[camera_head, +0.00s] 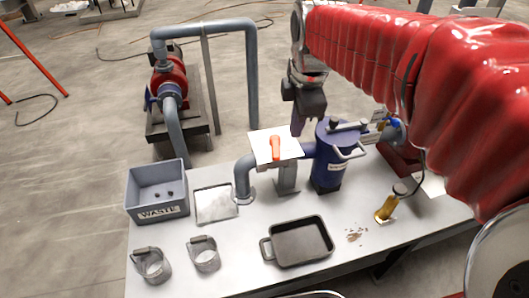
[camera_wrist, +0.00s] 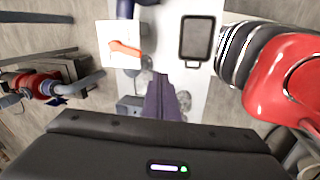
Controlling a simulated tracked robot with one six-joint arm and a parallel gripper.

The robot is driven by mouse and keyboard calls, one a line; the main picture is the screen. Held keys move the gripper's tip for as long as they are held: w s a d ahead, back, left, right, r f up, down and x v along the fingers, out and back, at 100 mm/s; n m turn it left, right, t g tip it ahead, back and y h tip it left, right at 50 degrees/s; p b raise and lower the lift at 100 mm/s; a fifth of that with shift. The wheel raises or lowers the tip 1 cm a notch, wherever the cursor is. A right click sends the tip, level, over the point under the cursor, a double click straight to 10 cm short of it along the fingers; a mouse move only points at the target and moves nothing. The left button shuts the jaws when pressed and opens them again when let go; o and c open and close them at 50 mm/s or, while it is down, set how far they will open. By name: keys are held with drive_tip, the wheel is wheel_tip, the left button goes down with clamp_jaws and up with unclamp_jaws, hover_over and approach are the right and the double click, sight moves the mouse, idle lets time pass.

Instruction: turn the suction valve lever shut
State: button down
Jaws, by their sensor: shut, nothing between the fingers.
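The orange suction valve lever (camera_head: 275,147) lies over a white square plate (camera_head: 292,152) above the blue-grey pipe (camera_head: 243,172). In the head view it runs toward the camera, across the pipe's left-right line. The wrist view shows the lever (camera_wrist: 125,48) on the plate (camera_wrist: 112,32), left of my fingers. My gripper (camera_head: 297,130) points down, just right of and behind the plate, beside the blue filter vessel. Its purple fingers (camera_wrist: 162,78) are shut and empty, apart from the lever. The valve body is mostly hidden under the plate.
The blue vessel (camera_head: 328,165) with its handle stands close right of the valve. A grey waste bin (camera_head: 157,207), a black pan (camera_head: 299,257), two wire-handled strainers and a brass-coloured bottle (camera_head: 386,209) are on the bench. A red pump (camera_head: 170,82) stands on the floor behind.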

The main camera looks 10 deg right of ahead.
drive_tip(key=s+f+m+t, duration=0.2)
drive_tip(key=s+f+m, duration=0.2)
drive_tip(key=s+m, duration=1.2)
drive_tip(key=shift+s+d+f+m+t, duration=0.15)
drive_tip(key=shift+s+d+m+t, duration=0.2)
drive_tip(key=shift+m, duration=0.65)
